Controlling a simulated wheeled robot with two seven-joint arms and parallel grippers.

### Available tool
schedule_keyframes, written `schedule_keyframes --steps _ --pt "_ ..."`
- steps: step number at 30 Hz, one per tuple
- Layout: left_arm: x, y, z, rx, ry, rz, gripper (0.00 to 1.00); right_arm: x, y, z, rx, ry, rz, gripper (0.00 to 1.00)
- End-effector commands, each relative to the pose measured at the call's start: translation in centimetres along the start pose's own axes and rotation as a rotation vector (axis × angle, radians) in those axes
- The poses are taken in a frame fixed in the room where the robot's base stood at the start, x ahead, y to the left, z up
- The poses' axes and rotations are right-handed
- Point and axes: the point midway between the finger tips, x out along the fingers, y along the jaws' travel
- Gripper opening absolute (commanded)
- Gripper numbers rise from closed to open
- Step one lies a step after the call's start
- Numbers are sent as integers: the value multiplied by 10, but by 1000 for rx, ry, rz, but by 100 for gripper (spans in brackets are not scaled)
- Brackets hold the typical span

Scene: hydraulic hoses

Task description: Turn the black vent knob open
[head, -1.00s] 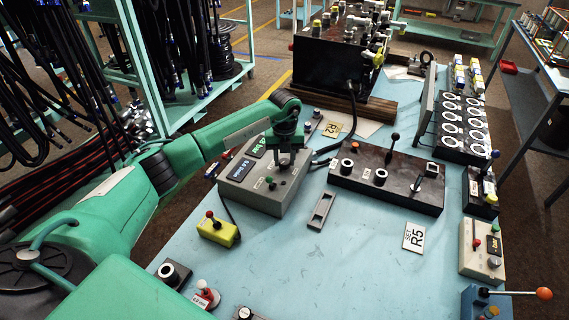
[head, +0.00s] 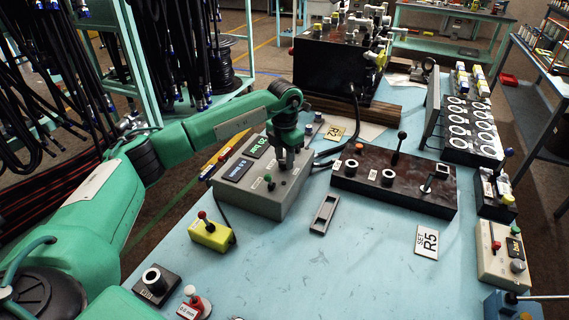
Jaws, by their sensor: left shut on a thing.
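The grey control box (head: 258,199) stands on the light blue table, with a green-lit display (head: 255,147) and a blue-lit display (head: 238,170) on its sloped top. The display text is too small to read surely. A green button (head: 268,178) sits near its front. My left gripper (head: 287,165) points down onto the right part of the box's top, shut on a small dark thing that fits the black vent knob. The fingers mostly hide the knob, so I cannot tell its turn angle. My right gripper is not in view.
A black panel (head: 420,196) with a lever stands right of the grey box. A yellow switch box (head: 211,236) and a grey slotted plate (head: 324,213) lie in front. The table's front middle is clear.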

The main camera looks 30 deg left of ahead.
Motion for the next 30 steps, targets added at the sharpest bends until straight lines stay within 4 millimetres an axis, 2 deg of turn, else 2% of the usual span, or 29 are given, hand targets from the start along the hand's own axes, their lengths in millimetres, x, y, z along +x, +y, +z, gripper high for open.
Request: schedule_keyframes --steps 3,13,30 --pt "1 1 0 93 -3 2 11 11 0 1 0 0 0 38" --pt "0 1 0 278 -4 2 11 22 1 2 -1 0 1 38" --pt "-2 1 0 343 -4 2 11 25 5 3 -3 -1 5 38"
